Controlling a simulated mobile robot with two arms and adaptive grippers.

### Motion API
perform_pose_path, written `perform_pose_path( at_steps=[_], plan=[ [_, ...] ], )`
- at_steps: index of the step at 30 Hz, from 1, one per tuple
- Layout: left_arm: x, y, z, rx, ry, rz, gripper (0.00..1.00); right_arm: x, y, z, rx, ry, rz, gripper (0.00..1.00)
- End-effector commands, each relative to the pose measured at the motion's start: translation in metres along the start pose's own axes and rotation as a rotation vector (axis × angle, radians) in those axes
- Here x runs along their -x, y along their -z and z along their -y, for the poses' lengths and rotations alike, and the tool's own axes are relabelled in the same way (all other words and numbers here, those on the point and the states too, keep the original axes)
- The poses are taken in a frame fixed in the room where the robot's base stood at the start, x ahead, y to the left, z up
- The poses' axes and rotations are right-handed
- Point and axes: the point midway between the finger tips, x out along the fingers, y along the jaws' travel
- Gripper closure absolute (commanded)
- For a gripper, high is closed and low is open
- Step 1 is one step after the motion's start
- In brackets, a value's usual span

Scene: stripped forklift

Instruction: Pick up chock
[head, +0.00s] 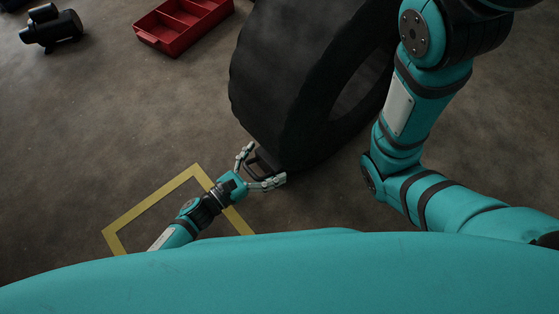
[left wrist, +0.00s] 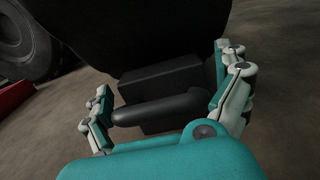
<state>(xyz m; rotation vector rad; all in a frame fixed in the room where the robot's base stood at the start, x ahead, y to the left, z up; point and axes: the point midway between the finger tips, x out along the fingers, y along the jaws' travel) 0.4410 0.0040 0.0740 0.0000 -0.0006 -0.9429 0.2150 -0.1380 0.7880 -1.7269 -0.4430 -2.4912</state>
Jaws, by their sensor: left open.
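The chock (head: 262,160) is a dark block with a bar handle, on the floor against the foot of the big black tyre (head: 290,85). In the left wrist view the chock (left wrist: 160,85) shows as a black block with a rounded handle (left wrist: 160,110) in front of it. My left gripper (head: 263,168) is open, its fingers on either side of the chock's handle. In the left wrist view the left gripper's fingers (left wrist: 165,95) stand apart, with the handle between them. My right arm is at the right in the head view, but its gripper is not in view.
A yellow outlined square (head: 150,205) is marked on the floor beside my left arm. A red divided tray (head: 183,22) lies at the top, and a black motor-like part (head: 52,28) at the top left. The floor at the left is largely clear.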

Motion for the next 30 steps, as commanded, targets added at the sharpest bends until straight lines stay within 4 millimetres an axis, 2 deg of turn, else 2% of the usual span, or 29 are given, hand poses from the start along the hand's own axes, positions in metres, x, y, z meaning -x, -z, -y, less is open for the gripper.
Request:
perform_pose_path(
  at_steps=[8,24,25,30],
  plan=[
    [-0.0047,-0.0007,-0.0001,0.001,-0.001,-0.001,0.00,0.0015,0.0005,0.0003,0.000,0.000,0.000,0.60],
    [-0.0043,-0.0003,0.0000,0.001,-0.001,-0.001,0.69,0.0016,0.0003,0.0002,0.000,0.000,0.000,0.60],
    [-0.0043,-0.0003,0.0000,0.001,-0.001,-0.001,0.72,0.0016,0.0003,0.0002,0.000,0.000,0.000,0.60],
    [-0.0053,-0.0031,-0.0002,0.000,0.000,0.005,0.72,0.0013,0.0001,0.0001,0.001,0.000,0.000,0.60]
  ],
)
